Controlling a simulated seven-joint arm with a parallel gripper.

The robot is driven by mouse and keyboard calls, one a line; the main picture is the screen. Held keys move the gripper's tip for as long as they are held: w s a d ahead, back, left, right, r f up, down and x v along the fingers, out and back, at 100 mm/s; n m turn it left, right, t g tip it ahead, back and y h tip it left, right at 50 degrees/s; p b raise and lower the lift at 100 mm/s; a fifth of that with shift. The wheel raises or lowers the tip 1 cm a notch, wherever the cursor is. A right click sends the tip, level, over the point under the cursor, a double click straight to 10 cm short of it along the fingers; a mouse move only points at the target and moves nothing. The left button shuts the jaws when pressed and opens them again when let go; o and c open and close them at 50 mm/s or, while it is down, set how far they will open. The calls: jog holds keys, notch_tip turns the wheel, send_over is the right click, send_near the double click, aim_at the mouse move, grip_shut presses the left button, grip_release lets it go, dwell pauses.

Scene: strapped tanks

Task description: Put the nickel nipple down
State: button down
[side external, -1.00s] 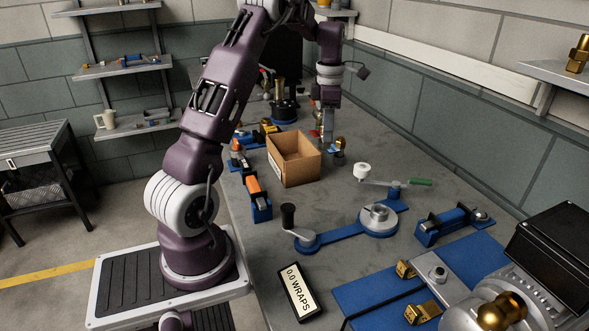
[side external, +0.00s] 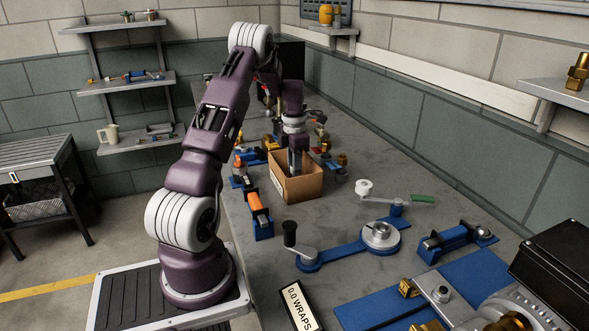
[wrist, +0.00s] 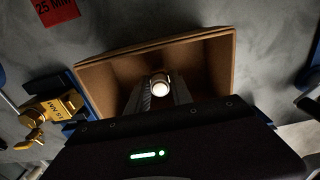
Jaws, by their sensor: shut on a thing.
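The nickel nipple (wrist: 160,85) shows in the wrist view as a short, bright cylinder with a pale round end. It is between the fingertips of my gripper (wrist: 158,96), which is shut on it. My gripper also shows in the side view (side external: 295,168), pointing down into the open cardboard box (side external: 300,188). In the wrist view the box (wrist: 215,68) walls surround the nipple and the fingers. The side view hides the nipple behind the box walls and fingers. I cannot tell whether the nipple touches the box floor.
A brass and blue clamp (wrist: 50,108) is left of the box in the wrist view. An orange-topped blue tool (side external: 258,214) stands before the box, and a small brass fitting (side external: 342,160) is at its right. A blue crank winder (side external: 350,245) lies nearer on the bench.

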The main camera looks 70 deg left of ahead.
jog(key=shift+f, duration=0.1)
jog(key=c, duration=1.1)
grip_release()
jog(key=shift+c, duration=0.2)
